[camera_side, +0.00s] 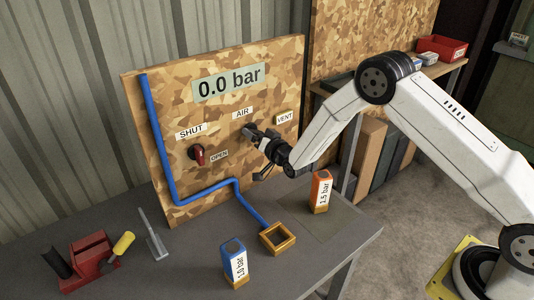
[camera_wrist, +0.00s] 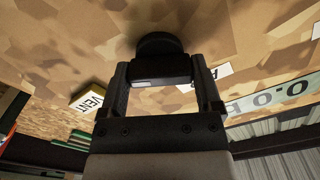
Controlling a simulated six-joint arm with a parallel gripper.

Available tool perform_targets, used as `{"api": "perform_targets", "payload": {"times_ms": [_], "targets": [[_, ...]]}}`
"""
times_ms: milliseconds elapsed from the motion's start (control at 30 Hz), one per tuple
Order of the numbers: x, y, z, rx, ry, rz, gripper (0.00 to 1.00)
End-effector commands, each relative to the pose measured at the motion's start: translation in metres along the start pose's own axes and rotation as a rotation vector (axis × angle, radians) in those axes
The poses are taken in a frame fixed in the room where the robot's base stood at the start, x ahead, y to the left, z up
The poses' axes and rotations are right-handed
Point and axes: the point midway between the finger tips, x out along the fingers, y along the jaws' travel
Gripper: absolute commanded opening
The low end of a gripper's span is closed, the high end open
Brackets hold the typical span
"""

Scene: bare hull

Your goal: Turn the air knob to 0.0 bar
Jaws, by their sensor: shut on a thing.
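The air knob (camera_wrist: 160,48) is black and round, on the camouflage-patterned board (camera_side: 290,62). My gripper (camera_side: 253,134) is at the knob under the AIR label (camera_side: 242,114), and the fingers hide most of it in the side view. In the wrist view my gripper (camera_wrist: 162,82) has one finger on each side of the knob and is shut on it. The display (camera_side: 229,83) on the board reads 0.0 bar.
A red valve handle (camera_side: 197,154) sits between the SHUT and OPEN labels. A blue pipe (camera_side: 160,140) runs down the board to a square wooden socket (camera_side: 277,238). A blue 1.0 bar block (camera_side: 233,260) and an orange 1.5 bar block (camera_side: 321,190) stand on the bench.

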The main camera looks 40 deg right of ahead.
Motion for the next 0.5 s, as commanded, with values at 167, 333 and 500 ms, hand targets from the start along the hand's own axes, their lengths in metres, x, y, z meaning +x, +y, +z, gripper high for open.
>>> {"api": "perform_targets", "payload": {"times_ms": [167, 333, 500], "targets": [[-0.0002, 0.0006, -0.0001, -0.042, 0.001, 0.002, 0.23], [-0.0001, 0.0006, 0.0000, -0.127, 0.001, 0.002, 0.23], [-0.0001, 0.0006, 0.0000, -0.250, 0.001, 0.002, 0.23]]}}
